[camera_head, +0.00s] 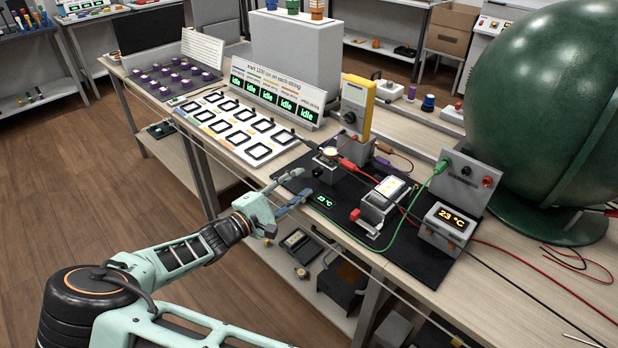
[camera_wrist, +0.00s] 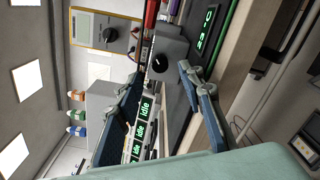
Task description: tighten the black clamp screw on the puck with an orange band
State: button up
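My gripper (camera_head: 303,183) is open and empty at the front edge of the black mat. Its spread fingers also show in the wrist view (camera_wrist: 160,72). A small dark fixture (camera_head: 325,170) stands on the mat just beyond the fingertips, with a small round puck (camera_head: 329,152) with a pale yellow top on it. I cannot make out an orange band on this puck. In the wrist view a black knob (camera_wrist: 160,63) on a grey block (camera_wrist: 172,45) shows beyond the gap between the fingers, apart from them; it looks like the clamp screw.
The yellow meter (camera_head: 357,106) stands behind the fixture. A clamped device (camera_head: 380,202) and a 23 °C display box (camera_head: 447,224) are to its right, with red and green cables. A white tray (camera_head: 240,125) of empty square slots lies left; purple-topped pucks (camera_head: 176,77) sit farther back.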

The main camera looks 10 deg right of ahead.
jog(key=v, duration=0.6)
jog(key=shift+s+a, duration=0.25)
jog(key=shift+a, duration=0.05)
